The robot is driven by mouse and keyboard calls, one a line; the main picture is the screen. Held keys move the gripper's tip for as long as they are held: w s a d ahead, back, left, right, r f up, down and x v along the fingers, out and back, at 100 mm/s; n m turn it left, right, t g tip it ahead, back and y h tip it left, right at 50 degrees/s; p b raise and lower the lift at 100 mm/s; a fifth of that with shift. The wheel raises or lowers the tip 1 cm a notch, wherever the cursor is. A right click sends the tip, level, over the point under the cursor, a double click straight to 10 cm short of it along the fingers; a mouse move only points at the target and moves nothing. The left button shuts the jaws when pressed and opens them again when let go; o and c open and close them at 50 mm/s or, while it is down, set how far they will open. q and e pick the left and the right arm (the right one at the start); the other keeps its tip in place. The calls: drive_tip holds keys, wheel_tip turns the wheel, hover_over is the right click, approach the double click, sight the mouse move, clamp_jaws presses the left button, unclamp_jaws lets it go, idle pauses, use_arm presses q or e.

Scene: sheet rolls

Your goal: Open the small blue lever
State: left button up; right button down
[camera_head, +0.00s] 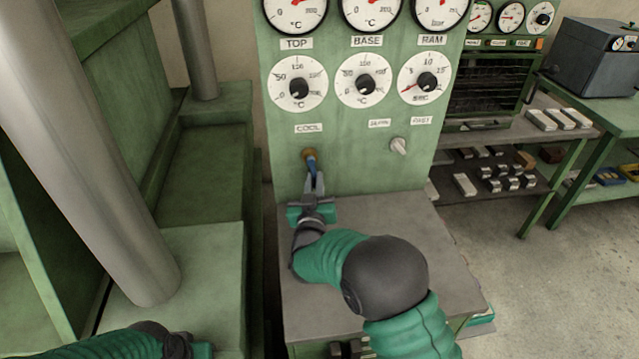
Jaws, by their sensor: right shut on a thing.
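The small blue lever (311,164) sticks out of a brass fitting (309,154) on the green panel, below the label COOL. It points down and towards me. My right gripper (315,182) is at the lever's lower end and shut on it; the fingers hide the lever's tip. My left arm shows at the bottom left, and its gripper end (200,350) is cut by the frame's lower edge, so its fingers do not show.
The green panel (350,160) carries dials, knobs (299,88) and a grey switch (398,146) right of the lever. A grey tabletop (420,250) lies below it. A thick metal column (80,140) and green press frame stand at left. Shelves with metal blocks (465,185) are at right.

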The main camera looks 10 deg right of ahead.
drive_tip(key=shift+s+a+f+m+g, duration=0.15)
drive_tip(key=shift+a+f+m, duration=0.15)
drive_tip(key=shift+m, duration=0.25)
drive_tip(key=shift+w+a+f+m+g, duration=0.15)
drive_tip(key=shift+a+f+m, duration=0.15)
drive_tip(key=shift+m, duration=0.25)
drive_tip(key=shift+s+r, duration=0.1)
drive_tip(key=c, duration=1.5)
unclamp_jaws()
drive_tip(key=shift+o, duration=0.2)
drive_tip(key=shift+r, duration=0.15)
drive_tip(key=shift+r, duration=0.1)
